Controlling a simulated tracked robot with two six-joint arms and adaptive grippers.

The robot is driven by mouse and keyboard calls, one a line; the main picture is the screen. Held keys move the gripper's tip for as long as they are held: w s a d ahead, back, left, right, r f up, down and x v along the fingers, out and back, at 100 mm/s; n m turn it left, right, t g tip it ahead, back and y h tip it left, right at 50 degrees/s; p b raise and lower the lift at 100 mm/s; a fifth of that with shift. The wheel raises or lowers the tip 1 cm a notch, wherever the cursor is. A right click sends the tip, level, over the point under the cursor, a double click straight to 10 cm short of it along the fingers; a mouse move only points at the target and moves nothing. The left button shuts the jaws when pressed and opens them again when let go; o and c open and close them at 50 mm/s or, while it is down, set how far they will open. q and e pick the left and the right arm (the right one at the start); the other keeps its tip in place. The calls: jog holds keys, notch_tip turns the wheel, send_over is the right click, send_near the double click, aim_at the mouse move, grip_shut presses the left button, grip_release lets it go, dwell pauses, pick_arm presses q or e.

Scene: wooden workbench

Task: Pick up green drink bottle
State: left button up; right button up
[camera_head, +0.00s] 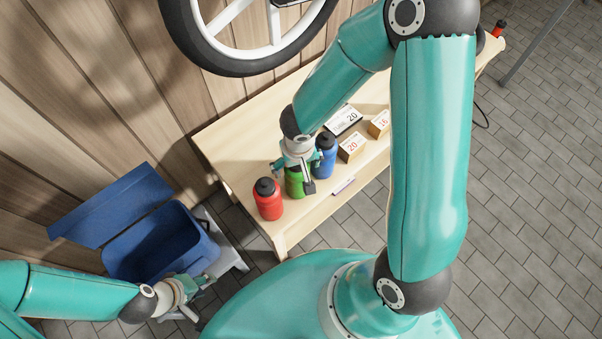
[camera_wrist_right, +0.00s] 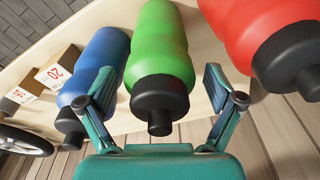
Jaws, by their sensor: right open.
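The green drink bottle (camera_head: 294,184) stands on the workbench between a red bottle (camera_head: 268,199) and a blue bottle (camera_head: 326,156). My right gripper (camera_head: 297,178) is over it and hides its top in the head view. In the right wrist view the green bottle (camera_wrist_right: 160,55) with its black cap lies between the two spread fingers of my right gripper (camera_wrist_right: 160,90). Gaps show on both sides, so the fingers are open around it and not closed on it. My left gripper (camera_head: 200,298) is low at the left, empty, fingers apart, beside a blue bin.
The red bottle (camera_wrist_right: 265,40) and blue bottle (camera_wrist_right: 98,70) flank the green one closely. Price boxes (camera_head: 351,147) and a sign (camera_head: 343,120) stand further right on the workbench (camera_head: 235,150). The open blue bin (camera_head: 155,243) stands left of the bench. A wheel (camera_head: 250,35) hangs above.

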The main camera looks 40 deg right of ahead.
jog(key=shift+c, duration=0.2)
grip_shut()
jog(key=shift+r, duration=0.1)
jog(key=shift+r, duration=0.15)
